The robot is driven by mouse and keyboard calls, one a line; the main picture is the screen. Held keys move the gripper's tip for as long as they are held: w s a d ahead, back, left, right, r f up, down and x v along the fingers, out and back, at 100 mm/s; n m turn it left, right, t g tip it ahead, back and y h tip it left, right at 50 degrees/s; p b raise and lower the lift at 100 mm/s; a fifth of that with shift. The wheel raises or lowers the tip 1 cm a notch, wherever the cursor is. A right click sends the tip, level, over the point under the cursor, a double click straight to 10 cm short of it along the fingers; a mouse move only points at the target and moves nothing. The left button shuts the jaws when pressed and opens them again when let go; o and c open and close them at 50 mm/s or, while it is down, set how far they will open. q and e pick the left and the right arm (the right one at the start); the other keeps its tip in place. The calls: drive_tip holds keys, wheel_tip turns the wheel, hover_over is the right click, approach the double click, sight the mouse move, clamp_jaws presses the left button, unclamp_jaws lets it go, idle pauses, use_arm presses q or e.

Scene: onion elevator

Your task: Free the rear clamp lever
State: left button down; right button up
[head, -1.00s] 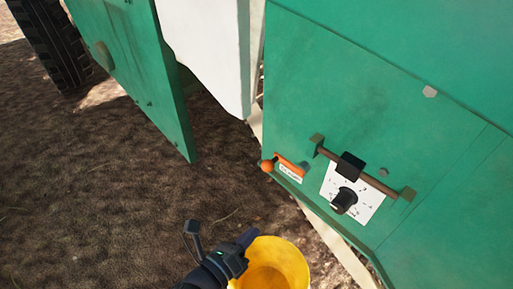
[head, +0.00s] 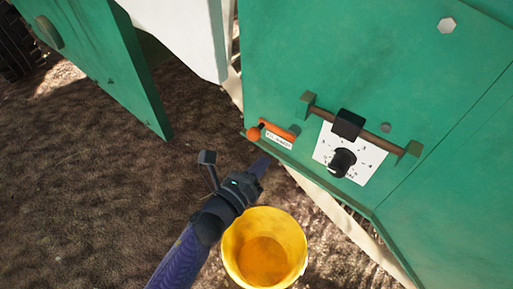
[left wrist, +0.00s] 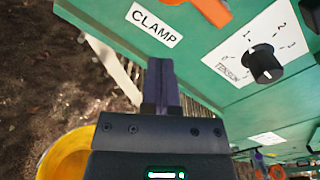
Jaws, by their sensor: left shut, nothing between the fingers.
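The orange clamp lever (head: 280,131) lies along the lower left of the green machine panel, with a round orange knob (head: 254,134) at its left end. Part of the orange lever (left wrist: 212,10) shows at the top of the left wrist view, cut off by the edge. A white label (left wrist: 154,24) reading CLAMP is beside it. My left gripper (head: 261,165) is shut and empty, just below the lever and the panel's lower edge, apart from the lever. Its closed fingers (left wrist: 162,82) point toward the panel below the label. My right gripper is not in view.
A black tension dial (head: 342,161) on a white scale sits right of the lever, under a brown bar (head: 365,136) with a black block. A yellow bucket (head: 265,250) stands on the ground below my gripper. An open green door panel (head: 110,65) is at left; bare soil lies between.

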use_arm(q)
drive_tip(key=w+r, duration=0.1)
drive_tip(key=w+r+p, duration=0.1)
drive_tip(key=r, duration=0.1)
drive_tip(key=shift+w+a+r, duration=0.1)
drive_tip(key=shift+a+r, duration=0.05)
drive_tip(key=shift+a, duration=0.25)
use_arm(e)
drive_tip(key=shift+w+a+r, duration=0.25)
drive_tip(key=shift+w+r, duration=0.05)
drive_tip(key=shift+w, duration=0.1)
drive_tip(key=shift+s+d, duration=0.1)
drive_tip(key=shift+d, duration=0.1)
use_arm(q)
drive_tip(key=shift+a, duration=0.1)
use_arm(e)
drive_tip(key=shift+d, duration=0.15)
